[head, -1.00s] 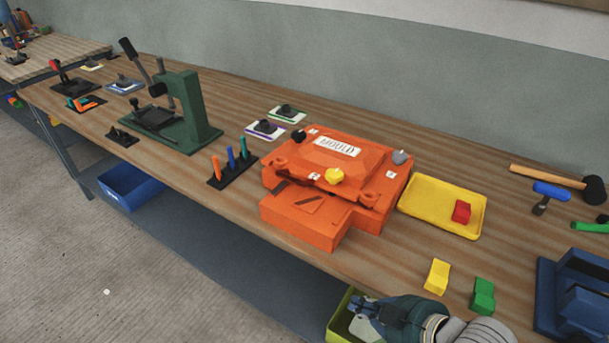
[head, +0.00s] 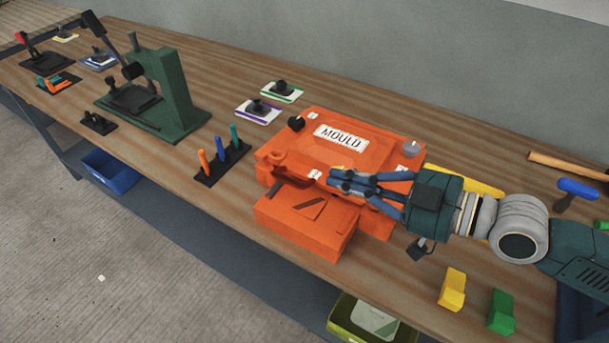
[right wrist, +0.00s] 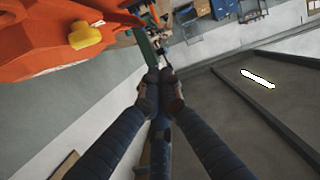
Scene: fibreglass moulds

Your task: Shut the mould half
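The orange mould (head: 350,125) stands on the bench with its "MOULD" label facing up. A black knob (head: 296,123) and a grey knob (head: 412,148) sit on its top. Dark gaps show along its front, but I cannot tell how far the upper half is from the lower part. My right gripper (head: 340,181) is over the mould's front right area and hides part of it. In the right wrist view, its fingertips (right wrist: 160,88) are together with nothing visible between them. There the yellow knob (right wrist: 87,35) is apart from the fingers, to their upper left. My left gripper is not in view.
The yellow tray (head: 465,183) is mostly behind my right arm. A yellow block (head: 452,289) and a green block (head: 501,312) lie near the front edge. A pen rack (head: 222,164) and a green press (head: 165,100) stand left of the mould.

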